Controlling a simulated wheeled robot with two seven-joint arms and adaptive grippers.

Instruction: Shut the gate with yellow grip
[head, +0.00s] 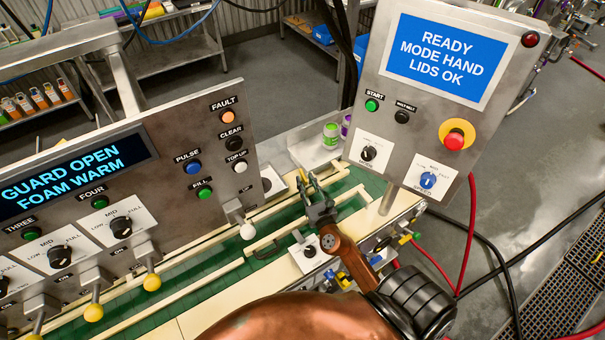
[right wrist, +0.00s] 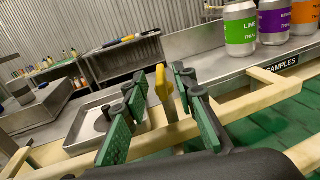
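The yellow grip (right wrist: 161,82) stands upright in the right wrist view, in the gap between the fingers of my right gripper (right wrist: 160,105). It looks beyond or just at the fingertips; I cannot tell whether either finger touches it. A pale post or bar shows below it, and the rest of the gate is hard to tell from the cream rails. In the head view the yellow grip (head: 303,175) is a small patch beside the tips of my right gripper (head: 312,184), over the green conveyor. The right gripper is open and empty. My left gripper is not in view.
Cream guide rails (head: 200,280) run along the green belt. A control panel with "GUARD OPEN" screen (head: 70,178) is at left, and a "READY" panel (head: 440,60) with a red stop button at right. Cans (right wrist: 241,28) stand on a metal ledge behind the rails.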

